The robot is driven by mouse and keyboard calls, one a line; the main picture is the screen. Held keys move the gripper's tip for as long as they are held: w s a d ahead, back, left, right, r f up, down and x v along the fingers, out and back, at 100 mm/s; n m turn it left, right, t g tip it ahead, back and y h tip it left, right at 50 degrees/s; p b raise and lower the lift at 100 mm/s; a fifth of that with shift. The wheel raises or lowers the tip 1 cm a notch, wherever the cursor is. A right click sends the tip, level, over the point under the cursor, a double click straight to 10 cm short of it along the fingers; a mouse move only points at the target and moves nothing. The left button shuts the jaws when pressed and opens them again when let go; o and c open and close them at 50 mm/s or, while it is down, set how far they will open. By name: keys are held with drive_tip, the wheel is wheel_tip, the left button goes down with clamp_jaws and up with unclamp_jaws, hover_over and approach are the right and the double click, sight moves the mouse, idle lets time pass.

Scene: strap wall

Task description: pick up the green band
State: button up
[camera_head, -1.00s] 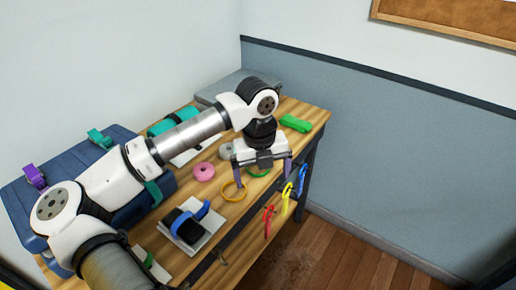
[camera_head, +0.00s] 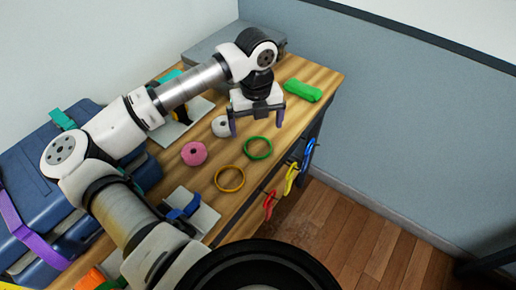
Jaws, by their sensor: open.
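The green band (camera_head: 258,148) is a thin green ring lying flat on the wooden table (camera_head: 215,212), near its right edge. It is in full view. My gripper (camera_head: 256,124) points down with its two purple-grey fingers spread wide and nothing between them. In the picture, the fingertips are just above the green band, towards the back of the table; their height over the table is hard to tell.
An orange ring (camera_head: 229,178) lies nearer than the green band. A pink roll (camera_head: 193,153) and a white roll (camera_head: 221,126) are to the left. A green bundle (camera_head: 303,90) lies at the back right. Red (camera_head: 270,204), yellow (camera_head: 291,178) and blue (camera_head: 309,155) straps hang at the table's edge.

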sight(258, 149)
drive_tip(key=f, duration=0.2)
drive_tip(key=f+b, duration=0.1)
drive_tip(key=f, duration=0.5)
drive_tip(key=shift+w+d+f+b, duration=0.15)
drive_tip(key=shift+w+d+b, duration=0.05)
drive_tip(key=shift+w+b, duration=0.15)
drive_tip(key=c, duration=1.1)
